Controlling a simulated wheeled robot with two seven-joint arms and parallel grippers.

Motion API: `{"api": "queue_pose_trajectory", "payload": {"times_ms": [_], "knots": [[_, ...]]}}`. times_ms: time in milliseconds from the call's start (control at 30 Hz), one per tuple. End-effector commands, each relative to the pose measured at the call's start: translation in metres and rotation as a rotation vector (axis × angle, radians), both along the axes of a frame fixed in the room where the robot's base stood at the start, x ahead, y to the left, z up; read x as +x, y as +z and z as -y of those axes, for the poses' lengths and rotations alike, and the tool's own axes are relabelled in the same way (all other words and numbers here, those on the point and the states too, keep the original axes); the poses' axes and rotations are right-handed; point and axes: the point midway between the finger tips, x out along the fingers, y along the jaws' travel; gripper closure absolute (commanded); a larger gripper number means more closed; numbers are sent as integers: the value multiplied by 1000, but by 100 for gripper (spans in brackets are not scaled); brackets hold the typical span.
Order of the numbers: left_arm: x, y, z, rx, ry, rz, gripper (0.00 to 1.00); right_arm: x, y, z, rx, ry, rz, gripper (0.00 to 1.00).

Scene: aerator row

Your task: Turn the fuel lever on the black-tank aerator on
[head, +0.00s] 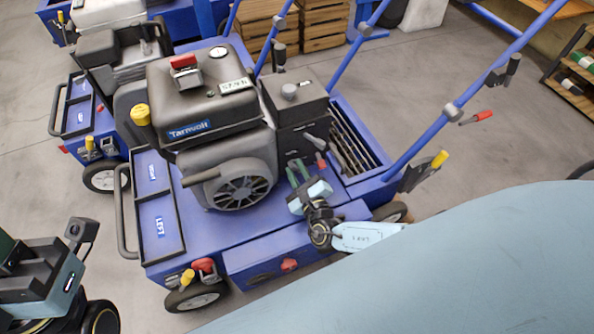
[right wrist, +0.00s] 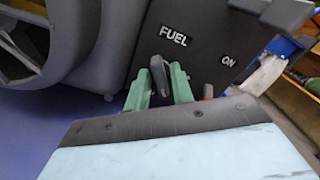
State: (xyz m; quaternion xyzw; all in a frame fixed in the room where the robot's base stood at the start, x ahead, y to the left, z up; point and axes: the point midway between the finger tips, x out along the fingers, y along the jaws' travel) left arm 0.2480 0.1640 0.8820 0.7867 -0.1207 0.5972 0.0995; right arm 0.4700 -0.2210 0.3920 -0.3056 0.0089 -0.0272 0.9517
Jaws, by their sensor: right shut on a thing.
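The black-tank aerator (head: 205,95) stands in the middle of the head view, with a blue frame and a dark engine. Its dark control panel (right wrist: 200,60) carries the labels FUEL and ON in the right wrist view. The dark fuel lever (right wrist: 158,75) stands beside the FUEL label, with the ON label off to the right. My right gripper (right wrist: 160,88) is shut on this lever, one green finger on each side. In the head view the right gripper (head: 297,172) is at the panel's lower edge and hides the lever. My left gripper is partly visible at the lower left; its jaws are unclear.
A red-tipped lever (head: 320,160) sits close to the right gripper. The blue handlebar (head: 425,132) rises to the right. Another aerator (head: 92,133) stands close behind on the left. Wooden crates (head: 323,25) are at the back. Grey floor (head: 480,160) is open at right.

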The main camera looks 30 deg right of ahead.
Motion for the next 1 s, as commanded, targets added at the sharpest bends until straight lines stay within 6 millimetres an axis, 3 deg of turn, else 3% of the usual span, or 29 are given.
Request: {"api": "queue_pose_trajectory", "payload": {"times_ms": [500,1000], "knots": [[0,0,0,0,0,0,64,1,1,0,445,1,29,99],[0,0,0,0,-1,-1,64,2,2,0,630,0,40,99]]}}
